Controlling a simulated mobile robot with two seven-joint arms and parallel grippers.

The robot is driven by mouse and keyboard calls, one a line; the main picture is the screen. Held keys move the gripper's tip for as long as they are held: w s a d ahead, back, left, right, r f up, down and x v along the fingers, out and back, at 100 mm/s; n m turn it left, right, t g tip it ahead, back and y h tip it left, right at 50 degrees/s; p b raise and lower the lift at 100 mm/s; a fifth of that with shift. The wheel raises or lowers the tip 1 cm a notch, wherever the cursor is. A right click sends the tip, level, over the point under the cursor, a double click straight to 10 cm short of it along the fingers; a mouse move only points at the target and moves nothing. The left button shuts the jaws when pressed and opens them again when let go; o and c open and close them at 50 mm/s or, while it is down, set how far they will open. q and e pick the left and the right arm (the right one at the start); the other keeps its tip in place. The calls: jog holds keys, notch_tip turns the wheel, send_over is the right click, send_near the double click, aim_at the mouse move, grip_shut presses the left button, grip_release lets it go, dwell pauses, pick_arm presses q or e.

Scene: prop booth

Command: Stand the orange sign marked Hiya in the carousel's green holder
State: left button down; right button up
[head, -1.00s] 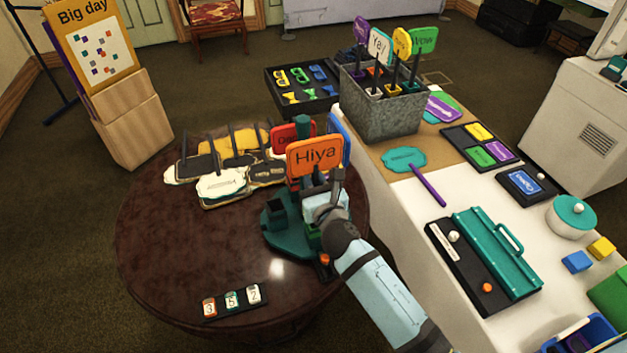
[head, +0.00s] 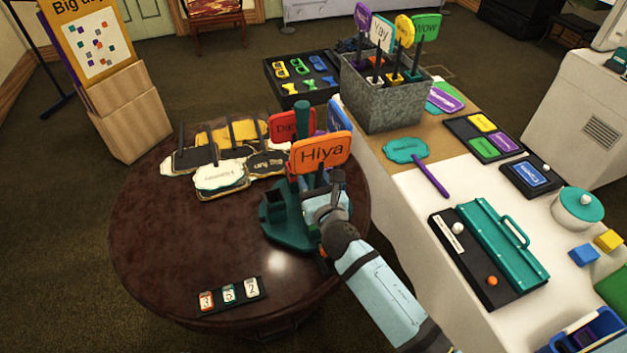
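The orange sign marked Hiya (head: 322,153) stands nearly upright above the front right part of the dark green carousel (head: 281,233). My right gripper (head: 322,193) is just under its board and appears shut on its dark stem. The stem's lower end and the green holder are hidden behind my gripper and wrist, so I cannot tell whether the sign is seated. A red sign (head: 283,127) and a blue sign (head: 339,115) stand behind it on the carousel. My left gripper is not in view.
Several cloud-like signs (head: 220,177) lie on the round table (head: 160,240) left of the carousel. A black number strip (head: 232,298) lies at its front. The round table's left front is clear.

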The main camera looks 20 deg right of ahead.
jog(key=s+b, duration=0.1)
jog(key=s, duration=1.3)
jog(key=shift+d+r, duration=0.2)
